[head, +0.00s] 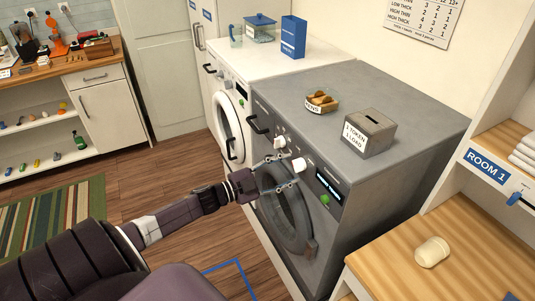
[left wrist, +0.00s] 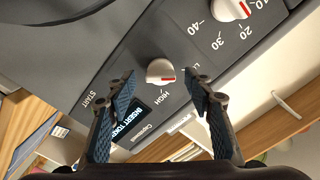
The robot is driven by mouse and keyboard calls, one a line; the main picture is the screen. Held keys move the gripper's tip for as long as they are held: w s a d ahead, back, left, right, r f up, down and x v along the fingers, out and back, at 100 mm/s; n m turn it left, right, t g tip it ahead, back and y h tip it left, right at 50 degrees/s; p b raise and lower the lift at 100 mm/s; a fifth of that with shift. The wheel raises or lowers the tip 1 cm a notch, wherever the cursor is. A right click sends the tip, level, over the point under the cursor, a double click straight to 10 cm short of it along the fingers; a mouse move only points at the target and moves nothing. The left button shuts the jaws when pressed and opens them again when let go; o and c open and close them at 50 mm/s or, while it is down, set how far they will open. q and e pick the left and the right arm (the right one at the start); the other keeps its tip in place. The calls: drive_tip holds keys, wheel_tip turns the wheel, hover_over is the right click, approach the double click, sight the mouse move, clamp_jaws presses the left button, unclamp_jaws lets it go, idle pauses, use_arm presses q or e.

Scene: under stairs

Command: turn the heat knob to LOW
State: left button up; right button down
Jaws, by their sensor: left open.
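The heat knob (left wrist: 161,72) is a white round knob with a red mark, on the grey dryer's front panel (head: 292,150). In the left wrist view HIGH stands just below it, and a label starting with L is partly hidden by the right finger. The red mark is on the knob's lower side; I cannot tell exactly where it points. The white knob (head: 299,164) also shows in the head view, just beyond my left gripper (head: 288,172). This gripper is open, its fingers on either side of the knob, without visible contact. My right gripper is not in view.
A timer knob (left wrist: 230,8) with numbers sits close by, and an INSERT TOKEN display (head: 328,184) is on the other side. A token box (head: 370,132) and a token dish (head: 321,101) stand on top. A wooden counter (head: 430,225) with a white cup is at right.

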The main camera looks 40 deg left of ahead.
use_arm(q)
drive_tip(key=v, duration=1)
drive_tip(key=s+a+f+n+g+y+b, duration=0.1)
drive_tip(key=s+f+n+g+y, duration=0.2)
drive_tip(key=f, duration=0.9)
drive_tip(key=s+a+f+n+g+y+b, duration=0.1)
drive_tip(key=s+f+n+y+b, duration=0.15)
drive_tip(key=s+f, duration=0.7)
drive_tip(key=f+n+g+y+b, duration=0.1)
drive_tip(key=f+n+g+y, duration=0.15)
drive_tip(key=f, duration=1.25)
drive_tip(key=s+d+f+n+g+b, duration=0.15)
drive_tip(key=s+d+f+g, duration=0.4)
drive_tip(key=s+f, duration=0.75)
drive_tip(key=s+d+f+g+b, duration=0.1)
drive_tip(key=s+d+f, duration=0.4)
drive_tip(key=s+d, duration=0.2)
drive_tip(key=s+d+f+n+g+h, duration=0.1)
drive_tip(key=s+d+f+g, duration=0.1)
drive_tip(key=s+d+f, duration=0.4)
drive_tip(key=s+d, duration=0.2)
drive_tip(key=shift+s+d+g+b, duration=0.2)
drive_tip(key=shift+s+g+b, duration=0.1)
drive_tip(key=shift+s+b, duration=0.05)
